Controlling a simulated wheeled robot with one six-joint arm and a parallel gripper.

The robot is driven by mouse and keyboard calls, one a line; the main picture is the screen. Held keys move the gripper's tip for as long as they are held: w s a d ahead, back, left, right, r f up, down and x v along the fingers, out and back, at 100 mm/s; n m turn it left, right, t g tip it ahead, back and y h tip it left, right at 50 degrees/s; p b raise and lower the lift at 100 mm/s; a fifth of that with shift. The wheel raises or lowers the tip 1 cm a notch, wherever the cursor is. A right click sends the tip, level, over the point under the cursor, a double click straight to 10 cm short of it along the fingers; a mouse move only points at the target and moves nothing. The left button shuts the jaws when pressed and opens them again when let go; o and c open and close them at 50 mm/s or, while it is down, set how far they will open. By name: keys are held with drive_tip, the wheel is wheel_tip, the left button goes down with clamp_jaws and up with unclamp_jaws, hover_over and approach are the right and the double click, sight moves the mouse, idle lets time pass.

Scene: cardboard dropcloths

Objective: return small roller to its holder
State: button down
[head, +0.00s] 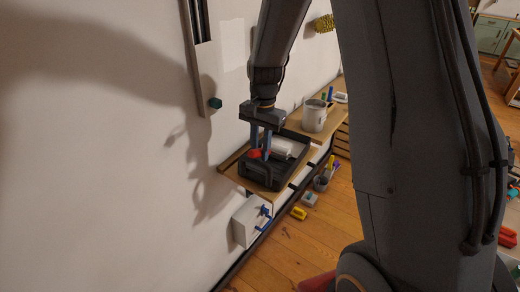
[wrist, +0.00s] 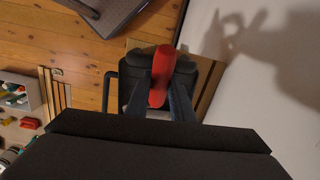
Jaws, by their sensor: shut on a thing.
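My gripper (head: 260,156) points down over a black tray (head: 262,183) on a wooden wall shelf. Its two blue-grey fingers are shut on the red handle of the small roller (head: 254,154). In the wrist view the red handle (wrist: 161,72) shows between the fingers, with the dark tray behind it. A white, roller-like piece (head: 282,147) lies at the tray's right side; I cannot tell whether it joins the red handle. The roller's far end is hidden, and I cannot tell whether the handle touches the tray. No separate holder can be made out.
The white wall is close on the left. A white box (head: 250,220) hangs below the shelf.

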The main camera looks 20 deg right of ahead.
drive_tip(key=shift+f, duration=0.4)
idle(0.3)
drive_tip(key=c, duration=1)
unclamp_jaws()
drive_tip(key=shift+r, duration=0.15)
drive_tip(key=r+p, duration=0.3)
drive_tip(key=r, duration=0.1)
drive_tip(key=r+p, duration=0.3)
drive_tip(key=r, duration=0.1)
drive_tip(key=shift+d+r+p, duration=0.2)
drive_tip(key=shift+r+p, duration=0.1)
drive_tip(key=shift+r, duration=0.1)
drive_tip(key=s+f+n+b, duration=0.1)
drive_tip(key=s+n+b, duration=0.1)
drive_tip(key=s, duration=0.4)
drive_tip(key=s+f+n+t+b, duration=0.1)
drive_tip(key=s+n+b, duration=0.2)
drive_tip(key=s, duration=0.3)
drive_tip(key=s+a+f+n+b, duration=0.1)
drive_tip(key=s+f+n+b, duration=0.1)
drive_tip(key=s+n, duration=0.2)
drive_tip(key=shift+s+n+t+h, duration=0.3)
drive_tip(key=shift+s+h, duration=0.1)
drive_tip(key=shift+s, duration=0.5)
